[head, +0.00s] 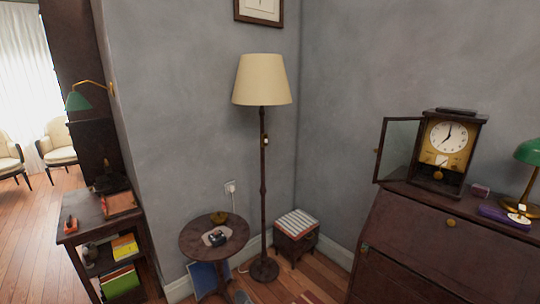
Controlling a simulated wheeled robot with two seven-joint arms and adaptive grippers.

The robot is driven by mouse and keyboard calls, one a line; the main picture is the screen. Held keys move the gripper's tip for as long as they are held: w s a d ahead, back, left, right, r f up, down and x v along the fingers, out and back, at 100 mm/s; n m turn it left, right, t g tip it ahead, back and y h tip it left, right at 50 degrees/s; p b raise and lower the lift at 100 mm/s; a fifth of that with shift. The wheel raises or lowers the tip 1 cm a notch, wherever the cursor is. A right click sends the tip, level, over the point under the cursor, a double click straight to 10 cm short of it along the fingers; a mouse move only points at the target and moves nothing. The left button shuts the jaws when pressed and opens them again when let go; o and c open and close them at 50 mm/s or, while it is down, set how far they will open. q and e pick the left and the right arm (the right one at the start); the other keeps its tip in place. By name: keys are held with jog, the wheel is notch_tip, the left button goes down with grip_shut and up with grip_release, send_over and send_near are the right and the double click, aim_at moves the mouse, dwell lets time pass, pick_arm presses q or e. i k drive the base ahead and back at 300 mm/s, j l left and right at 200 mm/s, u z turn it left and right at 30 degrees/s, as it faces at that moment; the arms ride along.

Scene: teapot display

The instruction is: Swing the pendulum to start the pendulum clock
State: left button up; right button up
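A dark wooden pendulum clock (449,140) stands on top of a brown bureau at the right, with a white round dial showing. Its glass door (399,150) stands open, swung out to the left. Neither of my grippers is in view.
The bureau (440,245) fills the lower right; a green lamp (528,152) and a purple item (500,214) lie right of the clock. A floor lamp (263,80), round table (190,241) and small stool (297,247) stand at the middle. A side table (88,224) is at the left.

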aim_at(438, 174)
jog(key=z, duration=1.3)
